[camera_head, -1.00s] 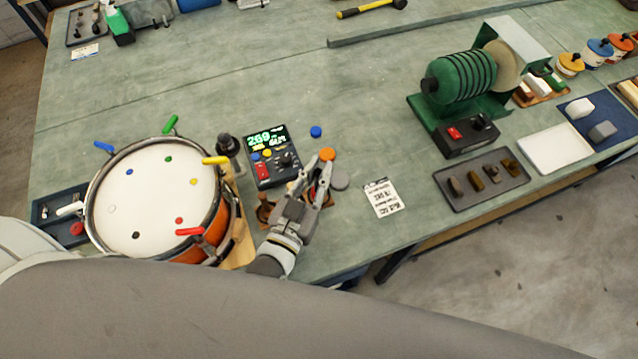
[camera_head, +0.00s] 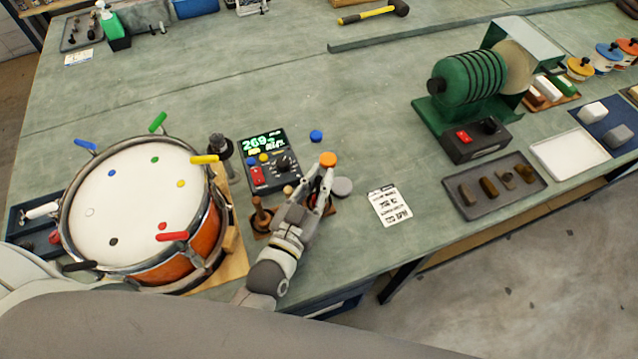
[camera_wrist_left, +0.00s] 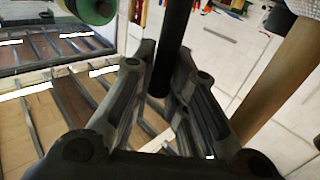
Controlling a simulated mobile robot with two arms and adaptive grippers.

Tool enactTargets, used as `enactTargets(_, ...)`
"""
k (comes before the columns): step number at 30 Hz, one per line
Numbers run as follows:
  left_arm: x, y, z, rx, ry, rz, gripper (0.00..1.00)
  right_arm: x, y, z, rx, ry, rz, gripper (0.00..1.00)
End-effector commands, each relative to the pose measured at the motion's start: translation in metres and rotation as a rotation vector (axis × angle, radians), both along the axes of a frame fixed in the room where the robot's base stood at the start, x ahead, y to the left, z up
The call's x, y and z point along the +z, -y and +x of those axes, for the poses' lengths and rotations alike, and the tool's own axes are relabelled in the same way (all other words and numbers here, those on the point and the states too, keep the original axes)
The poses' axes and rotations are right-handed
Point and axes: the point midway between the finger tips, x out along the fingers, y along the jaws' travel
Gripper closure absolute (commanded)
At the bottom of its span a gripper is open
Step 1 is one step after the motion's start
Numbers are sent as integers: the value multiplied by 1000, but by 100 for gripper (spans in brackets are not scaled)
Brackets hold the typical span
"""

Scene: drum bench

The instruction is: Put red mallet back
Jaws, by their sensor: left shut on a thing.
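My left gripper (camera_head: 319,182) is in the middle of the bench's near side, by the control box. Its jaws are shut on a dark, upright rod (camera_wrist_left: 168,45), which stands between the fingers in the left wrist view. A little red shows between the fingers in the head view, but the gripper hides most of the held thing, so I cannot make out a mallet head. A brown holder with an upright wooden handle (camera_head: 262,215) is left of the gripper. My right gripper is not in view.
The drum (camera_head: 140,205) with coloured levers stands to the left. The control box (camera_head: 268,160) is behind the gripper. A printed card (camera_head: 390,206) and the green machine (camera_head: 468,85) are to the right.

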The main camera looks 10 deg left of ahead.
Motion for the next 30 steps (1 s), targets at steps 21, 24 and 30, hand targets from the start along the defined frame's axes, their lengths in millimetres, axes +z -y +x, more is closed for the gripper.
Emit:
enactTargets(21, 3, 0, 0, 0, 1, 0, 76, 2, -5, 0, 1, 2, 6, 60)
enactTargets(24, 0, -2, -9, 0, -1, 1, 76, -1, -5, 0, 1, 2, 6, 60)
enactTargets(30, -3, -8, -43, -1, -4, 2, 76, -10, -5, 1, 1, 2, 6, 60)
